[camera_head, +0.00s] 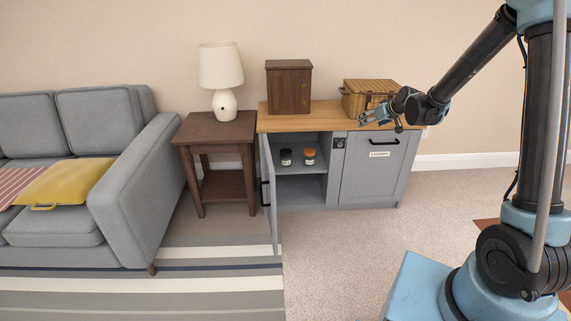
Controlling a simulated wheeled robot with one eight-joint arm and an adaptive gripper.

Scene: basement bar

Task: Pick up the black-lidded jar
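The black-lidded jar (286,158) stands upright on the upper shelf inside the grey cabinet (299,190), at the left of its open compartment. An orange-lidded jar (309,157) stands just to its right, with a small gap between them. My gripper (362,119) is outside the cabinet, up and to the right of both jars, near the wooden top's front edge. Its fingers point left and look apart, with nothing seen between them.
The cabinet's left door (269,190) stands open toward the camera; the labelled right door (372,168) is shut. A wooden box (289,87) and a wicker basket (366,98) sit on top. A side table with a lamp (221,78) stands left. Carpet in front is clear.

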